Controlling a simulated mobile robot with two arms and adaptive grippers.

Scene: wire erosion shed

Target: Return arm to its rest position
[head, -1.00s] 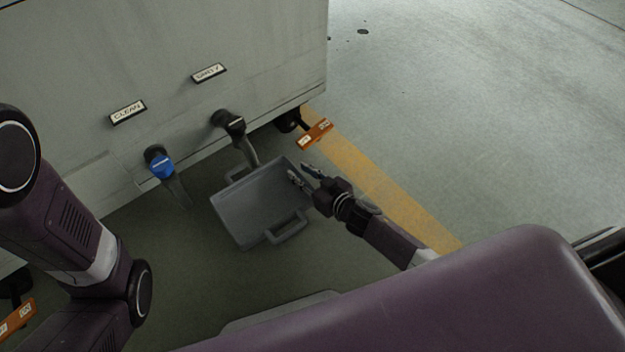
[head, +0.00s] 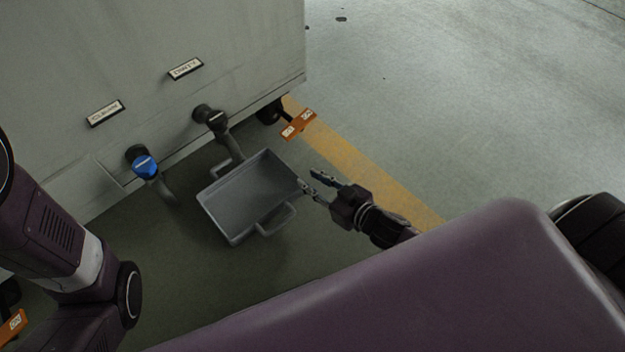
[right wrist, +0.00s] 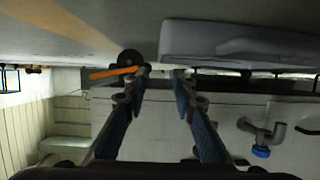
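My right gripper (head: 311,181) is open and empty, just off the right edge of the grey tray (head: 233,236). Its two fingers stand apart in the right wrist view (right wrist: 160,80), with nothing between them. The tray, with a handle at each end, rests on the floor below the black-capped drain pipe (head: 212,118). In the right wrist view part of the tray (right wrist: 240,38) shows upside down at the top. My left arm comes in at the left, but its gripper is out of view.
A grey machine cabinet (head: 220,45) with "DIRTY" (head: 185,68) and "CLEAN" (head: 105,113) labels stands behind the tray. A blue-capped pipe (head: 145,165) is left of the tray. An orange brake pedal (head: 299,124) sits by the caster. Open floor lies right of the yellow line (head: 350,160).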

